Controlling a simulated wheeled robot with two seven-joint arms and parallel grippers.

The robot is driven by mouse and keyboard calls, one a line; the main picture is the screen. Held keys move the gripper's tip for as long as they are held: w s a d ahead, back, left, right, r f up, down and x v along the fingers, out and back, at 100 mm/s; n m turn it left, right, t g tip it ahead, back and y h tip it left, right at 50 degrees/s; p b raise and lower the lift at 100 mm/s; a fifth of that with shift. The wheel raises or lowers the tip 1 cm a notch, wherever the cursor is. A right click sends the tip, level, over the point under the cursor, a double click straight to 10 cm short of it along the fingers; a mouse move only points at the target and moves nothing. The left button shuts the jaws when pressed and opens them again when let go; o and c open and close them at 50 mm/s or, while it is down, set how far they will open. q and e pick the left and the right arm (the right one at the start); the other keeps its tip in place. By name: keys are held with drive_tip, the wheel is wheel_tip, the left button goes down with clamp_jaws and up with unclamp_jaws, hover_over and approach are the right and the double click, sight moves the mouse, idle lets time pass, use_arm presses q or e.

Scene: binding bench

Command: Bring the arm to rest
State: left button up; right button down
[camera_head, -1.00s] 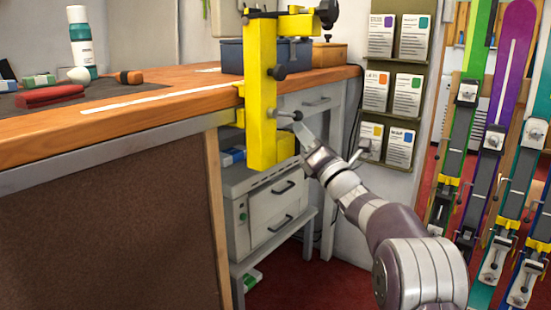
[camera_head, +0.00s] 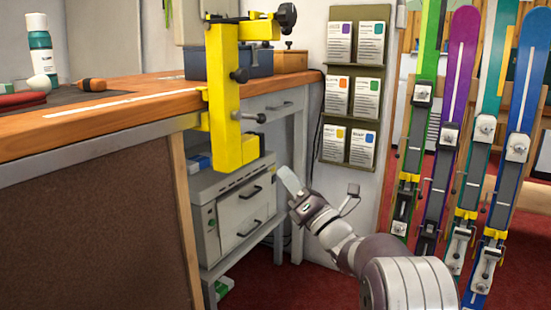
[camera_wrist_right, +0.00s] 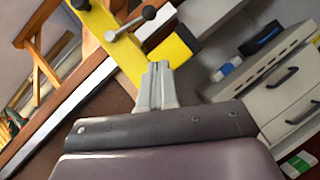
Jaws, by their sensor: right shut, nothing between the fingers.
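My right gripper (camera_head: 290,181) is in front of the bench's open end in the head view, with its arm coming in from the lower right. Its fingers are together and hold nothing; they also show closed in the right wrist view (camera_wrist_right: 156,85). The yellow clamp (camera_head: 222,95) is fixed at the bench edge, up and to the left of the gripper in the head view. Its dark-knobbed lever (camera_head: 250,117) also shows in the right wrist view (camera_wrist_right: 131,22). The gripper looks apart from the clamp in the head view. My left gripper is not in view.
The wooden bench (camera_head: 110,110) fills the left, with a bottle (camera_head: 40,50) and tools on top. A grey drawer cabinet (camera_head: 240,205) stands beyond the gripper. A card rack (camera_head: 353,90) and several upright skis (camera_head: 460,75) are at the right. Red floor is open between.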

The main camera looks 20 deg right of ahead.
drive_tip(key=shift+s+d+f, duration=0.2)
drive_tip(key=shift+s+f, duration=0.2)
drive_tip(key=shift+s, duration=0.15)
